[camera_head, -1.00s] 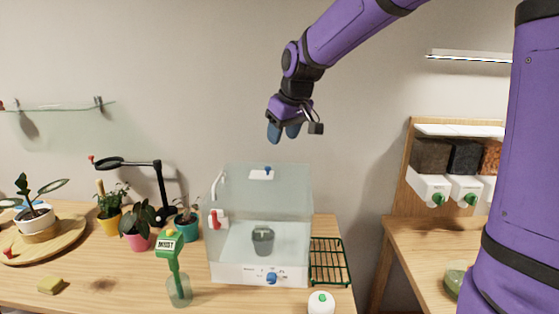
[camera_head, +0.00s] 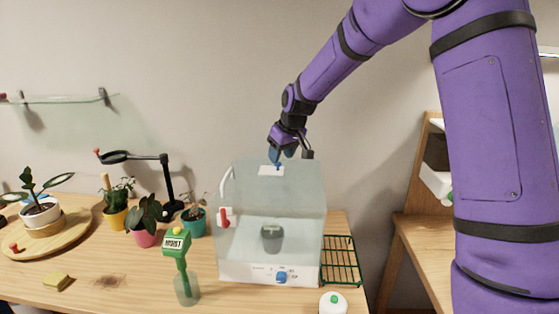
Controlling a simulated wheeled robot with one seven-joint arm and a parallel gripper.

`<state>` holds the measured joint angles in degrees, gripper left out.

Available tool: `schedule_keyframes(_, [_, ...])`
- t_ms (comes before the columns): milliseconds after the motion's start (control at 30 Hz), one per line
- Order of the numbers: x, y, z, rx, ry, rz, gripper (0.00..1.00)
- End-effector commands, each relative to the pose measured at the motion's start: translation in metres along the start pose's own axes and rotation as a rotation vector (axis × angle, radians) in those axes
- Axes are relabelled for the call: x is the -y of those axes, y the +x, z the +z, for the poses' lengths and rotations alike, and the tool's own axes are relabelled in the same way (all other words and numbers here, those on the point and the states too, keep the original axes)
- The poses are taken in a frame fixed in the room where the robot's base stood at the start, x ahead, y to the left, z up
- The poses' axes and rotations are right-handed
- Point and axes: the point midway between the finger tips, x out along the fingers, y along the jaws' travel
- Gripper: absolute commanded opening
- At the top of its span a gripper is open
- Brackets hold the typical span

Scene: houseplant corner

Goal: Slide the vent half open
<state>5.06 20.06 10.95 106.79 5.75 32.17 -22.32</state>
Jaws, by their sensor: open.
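The vent is a small white plate (camera_head: 266,171) on the top of the clear propagator box (camera_head: 300,205), with a small blue knob on it. The box stands on the wooden table. My gripper (camera_head: 281,158) points down right at the vent, with its blue fingertips at about the knob. The fingers cover most of the knob, and I cannot tell whether they touch it. A dark grey pot (camera_head: 271,240) stands inside the box. A red and white latch (camera_head: 225,217) and a white handle (camera_head: 226,181) are on the box's left side.
A green rack (camera_head: 340,260) lies right of the box. A green moisture meter (camera_head: 177,247) stands in a glass in front left. Several potted plants and a black magnifier lamp (camera_head: 166,183) stand left. A white round object (camera_head: 333,303) is at the front edge.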

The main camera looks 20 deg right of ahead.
Motion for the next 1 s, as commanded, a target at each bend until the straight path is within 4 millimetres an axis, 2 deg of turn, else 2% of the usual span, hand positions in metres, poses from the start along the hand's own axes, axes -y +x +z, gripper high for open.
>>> schedule_keyframes(100, [0.0, 0.015, 0.0, 0.002, -0.001, -0.001, 0.48])
schedule_keyframes(200, [0.0, 0.022, 0.0, 0.0, 0.0, 0.0, 0.48])
schedule_keyframes(567, [0.0, 0.027, 0.0, 0.0, 0.001, 0.0, 0.48])
schedule_keyframes(633, [0.0, 0.027, 0.0, 0.0, 0.001, 0.0, 0.37])
schedule_keyframes(800, [0.0, 0.027, 0.0, 0.0, 0.001, 0.0, 0.0])
schedule_keyframes(1000, [-0.002, 0.026, 0.002, 0.0, 0.001, 0.001, 0.0])
